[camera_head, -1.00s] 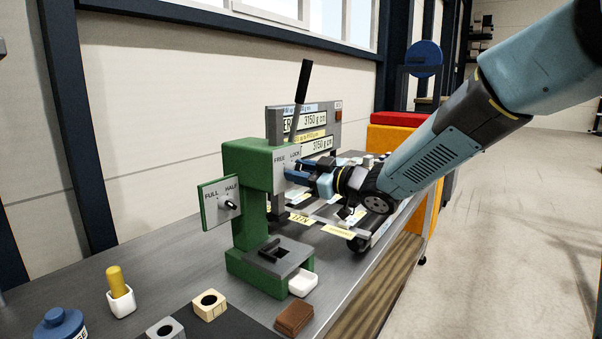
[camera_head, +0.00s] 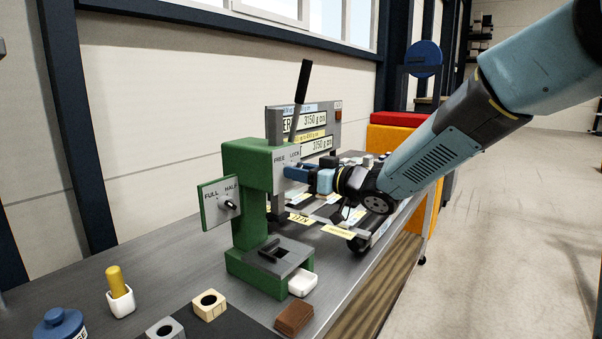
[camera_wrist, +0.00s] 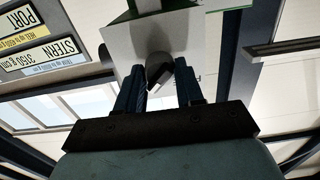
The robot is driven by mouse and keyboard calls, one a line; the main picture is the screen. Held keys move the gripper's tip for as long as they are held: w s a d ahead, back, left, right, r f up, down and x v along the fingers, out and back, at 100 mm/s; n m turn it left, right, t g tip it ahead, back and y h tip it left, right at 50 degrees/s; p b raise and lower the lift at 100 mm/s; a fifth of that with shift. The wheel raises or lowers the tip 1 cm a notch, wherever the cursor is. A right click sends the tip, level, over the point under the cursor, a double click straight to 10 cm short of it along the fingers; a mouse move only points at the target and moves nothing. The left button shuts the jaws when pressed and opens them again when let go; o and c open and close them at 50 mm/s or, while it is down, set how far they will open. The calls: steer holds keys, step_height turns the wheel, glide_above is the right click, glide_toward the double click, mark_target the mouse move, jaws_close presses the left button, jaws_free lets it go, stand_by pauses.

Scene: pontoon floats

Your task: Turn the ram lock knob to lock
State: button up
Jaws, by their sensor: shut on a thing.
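The green press (camera_head: 245,160) stands on the bench with a grey plate (camera_head: 284,160) marked FREE and LOCK on its head. My gripper (camera_head: 290,172) is at that plate, its blue fingers pointing left against it and hiding the knob in the head view. In the wrist view the dark ram lock knob (camera_wrist: 159,70) sits between the two fingertips of my gripper (camera_wrist: 158,82), in front of the pale plate. The gripper is shut on the knob. Which label the knob points to cannot be told.
A FULL/HALF plate with a small knob (camera_head: 230,205) sticks out left of the press. A black-handled lever (camera_head: 303,82) rises above it.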

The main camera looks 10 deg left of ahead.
steer(key=shift+s+f, duration=0.1)
steer(key=shift+f, duration=0.25)
steer(key=o, duration=0.7)
steer(key=shift+c, duration=0.2)
steer(key=o, duration=0.4)
steer(key=shift+r, duration=0.2)
steer(key=shift+d, duration=0.1)
steer(key=v, duration=1.3)
steer(key=shift+s+d+f, duration=0.1)
steer(key=shift+s+d, duration=0.05)
steer(key=shift+d, duration=0.15)
